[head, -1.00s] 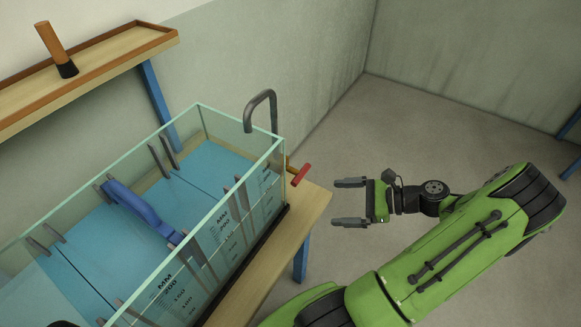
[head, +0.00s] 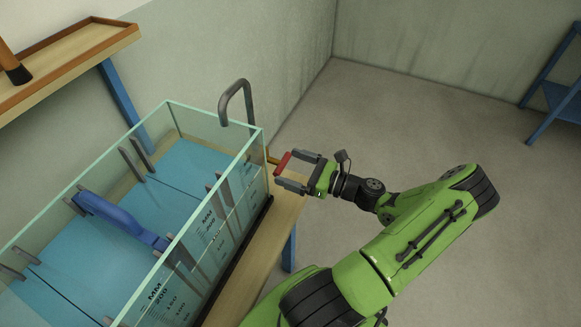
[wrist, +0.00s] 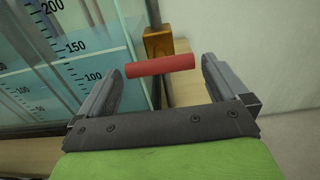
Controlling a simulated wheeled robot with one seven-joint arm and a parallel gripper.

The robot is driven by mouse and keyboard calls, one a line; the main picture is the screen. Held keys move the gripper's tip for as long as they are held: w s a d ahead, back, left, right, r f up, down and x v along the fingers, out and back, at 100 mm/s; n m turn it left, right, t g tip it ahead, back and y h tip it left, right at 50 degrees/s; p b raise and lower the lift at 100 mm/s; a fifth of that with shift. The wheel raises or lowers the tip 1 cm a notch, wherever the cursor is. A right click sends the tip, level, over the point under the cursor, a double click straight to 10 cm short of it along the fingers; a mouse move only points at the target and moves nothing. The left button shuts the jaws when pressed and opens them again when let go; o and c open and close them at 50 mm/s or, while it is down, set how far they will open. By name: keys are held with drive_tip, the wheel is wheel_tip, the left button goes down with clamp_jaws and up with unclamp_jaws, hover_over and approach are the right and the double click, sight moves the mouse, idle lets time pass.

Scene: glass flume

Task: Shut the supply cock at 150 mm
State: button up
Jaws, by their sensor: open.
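In the wrist view the red handle (wrist: 161,66) lies crosswise, in front of a brass-coloured body (wrist: 153,46). My gripper (head: 286,167) is open, with its fingertips at the handle. In the wrist view the handle lies between the two jaws (wrist: 163,72), with a gap at each side; contact is not visible. A grey bent pipe (head: 235,92) hooks over the flume's end. Blue water fills the flume's lower part; its exact level against the MM scale (wrist: 72,48) is unclear.
A blue curved piece (head: 120,220) sits inside the flume. The flume stands on a wooden bench (head: 255,262). A wooden shelf (head: 75,50) is at upper left. The floor (head: 410,120) to the right is clear, with a blue rack (head: 560,98) far right.

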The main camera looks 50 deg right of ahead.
drive_tip(key=shift+w+a, duration=0.2)
drive_tip(key=shift+w, duration=0.3)
drive_tip(key=c, duration=0.8)
drive_tip(key=n+p, duration=0.1)
drive_tip(key=n, duration=0.3)
drive_tip(key=shift+c, duration=0.2)
drive_tip(key=o, duration=0.8)
drive_tip(key=shift+o, duration=0.2)
drive_tip(key=v, duration=1.6)
